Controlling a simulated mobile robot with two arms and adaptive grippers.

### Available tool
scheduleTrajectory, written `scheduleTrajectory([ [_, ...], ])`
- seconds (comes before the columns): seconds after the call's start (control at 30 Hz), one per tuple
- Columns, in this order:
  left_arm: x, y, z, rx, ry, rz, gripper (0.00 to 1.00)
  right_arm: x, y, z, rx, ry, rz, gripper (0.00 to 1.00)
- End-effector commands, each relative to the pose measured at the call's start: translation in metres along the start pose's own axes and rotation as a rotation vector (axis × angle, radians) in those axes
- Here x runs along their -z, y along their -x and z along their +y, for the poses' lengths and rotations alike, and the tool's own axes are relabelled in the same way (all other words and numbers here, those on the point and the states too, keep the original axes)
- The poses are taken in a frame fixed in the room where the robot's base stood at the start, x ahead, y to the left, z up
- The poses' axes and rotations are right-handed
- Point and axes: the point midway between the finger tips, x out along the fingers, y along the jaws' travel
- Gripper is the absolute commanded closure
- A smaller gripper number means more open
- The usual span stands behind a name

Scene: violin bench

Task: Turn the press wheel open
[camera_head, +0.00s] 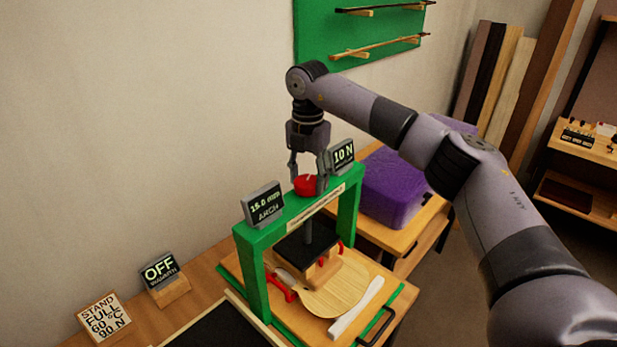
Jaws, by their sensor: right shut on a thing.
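The green press frame (253,284) stands on a wooden board. The red press wheel (305,184) sits on top of its crossbeam, between two small displays. My right gripper (308,181) points down from above and is shut on the wheel, with a finger on each side. Below the beam, a dark press plate (303,247) on a shaft sits over a wooden block and a pale violin plate (335,290). I cannot tell whether the block presses on the violin plate. My left gripper is not in view.
The left display (263,204) reads 15.0 and ARCH; the right one (343,156) reads 10 N. An OFF sign (159,271) and a STAND FULL card (104,316) stand at left. A purple case (392,187) lies behind the press at right.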

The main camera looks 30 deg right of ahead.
Motion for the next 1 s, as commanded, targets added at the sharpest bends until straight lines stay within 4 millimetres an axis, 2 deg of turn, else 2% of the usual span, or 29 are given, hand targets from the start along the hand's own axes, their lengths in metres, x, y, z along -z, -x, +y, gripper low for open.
scheduleTrajectory([
  [1.0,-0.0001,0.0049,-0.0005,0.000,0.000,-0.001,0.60,0.0017,0.0025,0.0047,-0.004,0.963,-0.003,0.79],
])
